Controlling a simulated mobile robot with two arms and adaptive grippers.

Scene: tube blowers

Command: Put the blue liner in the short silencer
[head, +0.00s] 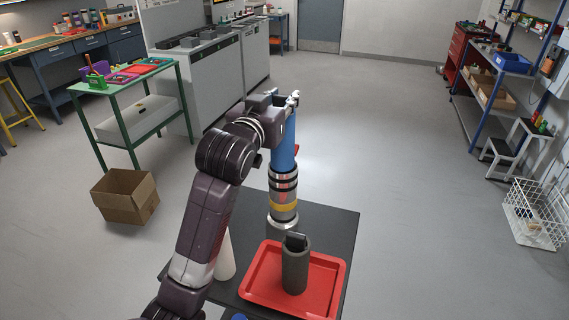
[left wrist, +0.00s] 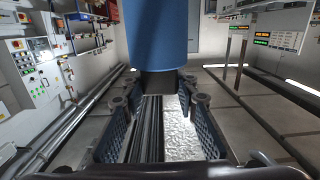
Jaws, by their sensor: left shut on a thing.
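The blue liner (head: 284,145) is an upright blue tube in the head view. My left gripper (head: 290,103) is shut on its top end. The liner's lower end meets a silver cylinder (head: 284,183) with black rings and a yellow band, standing on the dark table; I cannot tell how far it is inside. In the left wrist view the blue liner (left wrist: 157,35) rises beyond the fingers of my left gripper (left wrist: 158,100). A dark grey hollow cylinder (head: 295,270) stands in the red tray. Which one is the short silencer is not clear. My right gripper is not in view.
The red tray (head: 258,292) lies on the dark table (head: 340,222). A pale upright thing (head: 225,258) stands beside my left arm. A cardboard box (head: 125,195) and a green-framed table (head: 122,80) are at left.

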